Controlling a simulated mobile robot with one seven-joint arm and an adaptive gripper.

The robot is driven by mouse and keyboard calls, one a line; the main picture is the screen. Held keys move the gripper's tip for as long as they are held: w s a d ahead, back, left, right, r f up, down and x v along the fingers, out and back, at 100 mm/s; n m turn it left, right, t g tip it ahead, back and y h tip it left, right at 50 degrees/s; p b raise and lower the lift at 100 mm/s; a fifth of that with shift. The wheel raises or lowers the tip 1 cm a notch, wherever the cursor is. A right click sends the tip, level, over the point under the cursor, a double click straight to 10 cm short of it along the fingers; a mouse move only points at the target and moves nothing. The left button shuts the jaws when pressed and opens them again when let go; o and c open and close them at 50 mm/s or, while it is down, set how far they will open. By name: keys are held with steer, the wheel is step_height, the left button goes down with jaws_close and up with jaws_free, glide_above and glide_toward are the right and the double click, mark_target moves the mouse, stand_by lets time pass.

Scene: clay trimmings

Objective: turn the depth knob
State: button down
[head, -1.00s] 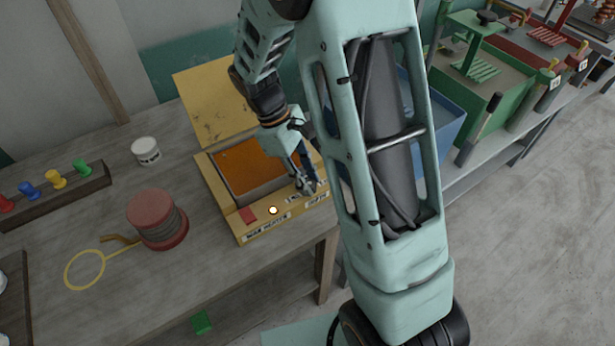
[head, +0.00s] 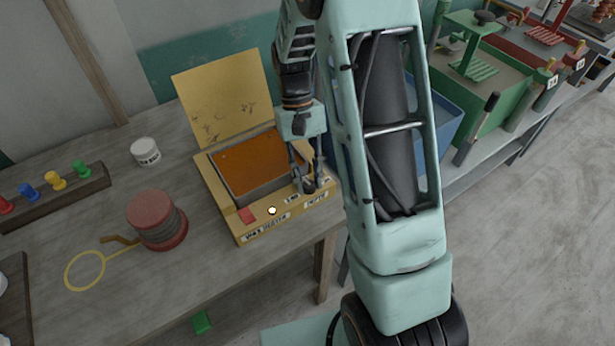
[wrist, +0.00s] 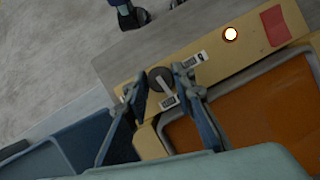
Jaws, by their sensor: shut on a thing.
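The yellow wax melter (head: 215,195) stands on the bench with its lid up and orange wax (head: 250,165) in its pan. My gripper (head: 309,188) is at the right end of its front panel, above the depth label (head: 316,197). In the wrist view my gripper (wrist: 156,82) has one finger on each side of the dark round depth knob (wrist: 162,79), which has a pale pointer. The gripper is shut on the knob. In the head view the fingers mostly hide the knob.
A red switch (head: 246,215) and a glowing white lamp (head: 272,210) are on the same panel. A red spool (head: 155,215) and white tub (head: 145,151) stand to the left. A blue bin (head: 440,125) is close on the right, also in the wrist view (wrist: 75,140).

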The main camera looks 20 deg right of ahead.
steer(key=shift+m, duration=0.6)
steer(key=shift+y, duration=0.3)
steer(key=c, duration=1.9)
jaws_free()
steer(key=shift+c, duration=0.2)
steer(key=v, duration=1.2)
steer(key=shift+r, duration=0.15)
